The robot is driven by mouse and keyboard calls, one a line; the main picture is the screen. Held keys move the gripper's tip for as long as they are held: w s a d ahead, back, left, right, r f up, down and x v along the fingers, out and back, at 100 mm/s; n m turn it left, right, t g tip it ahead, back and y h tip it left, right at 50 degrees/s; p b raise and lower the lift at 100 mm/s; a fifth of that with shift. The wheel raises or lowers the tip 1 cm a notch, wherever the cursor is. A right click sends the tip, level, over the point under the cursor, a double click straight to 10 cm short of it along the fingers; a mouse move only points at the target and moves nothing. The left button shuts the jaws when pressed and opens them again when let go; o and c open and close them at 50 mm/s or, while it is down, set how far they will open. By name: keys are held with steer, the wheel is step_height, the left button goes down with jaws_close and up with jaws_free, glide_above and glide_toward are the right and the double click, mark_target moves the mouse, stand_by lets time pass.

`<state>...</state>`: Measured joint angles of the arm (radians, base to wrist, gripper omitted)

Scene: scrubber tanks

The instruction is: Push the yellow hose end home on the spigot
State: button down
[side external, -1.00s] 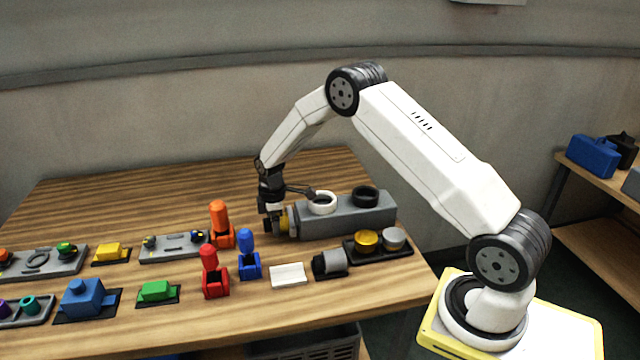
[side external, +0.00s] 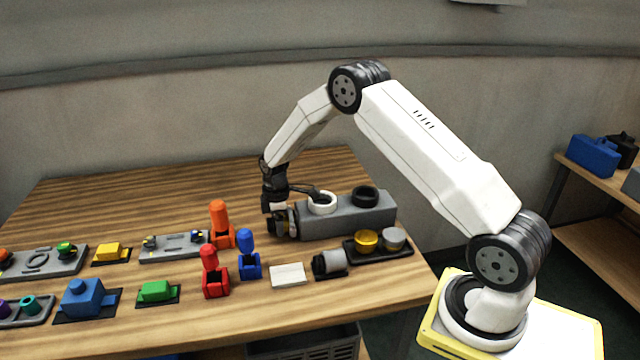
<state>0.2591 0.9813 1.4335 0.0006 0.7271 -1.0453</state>
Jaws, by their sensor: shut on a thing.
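The yellow hose end (side external: 284,217) shows as a small yellow patch between the jaws of my gripper (side external: 276,217). My gripper points down and is shut on it at the left end of the grey tank block (side external: 345,216). The spigot at that end is mostly hidden behind my gripper and a dark ring, so I cannot tell how far the hose end sits on it. The tank has a white ring (side external: 322,203) and a black ring (side external: 366,196) on top.
An orange-red piece (side external: 220,225), a blue one (side external: 248,256) and a red one (side external: 213,273) stand left of the tank. In front are a white block (side external: 288,274), a grey cylinder (side external: 331,262) and a tray (side external: 397,253) with two caps. The table behind is clear.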

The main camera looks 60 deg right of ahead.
steer(key=shift+s+d, duration=0.15)
jaws_free()
steer(key=shift+r, duration=0.15)
step_height(320, 180, up, 7)
steer(key=shift+f, duration=0.1)
steer(key=shift+r, duration=0.35)
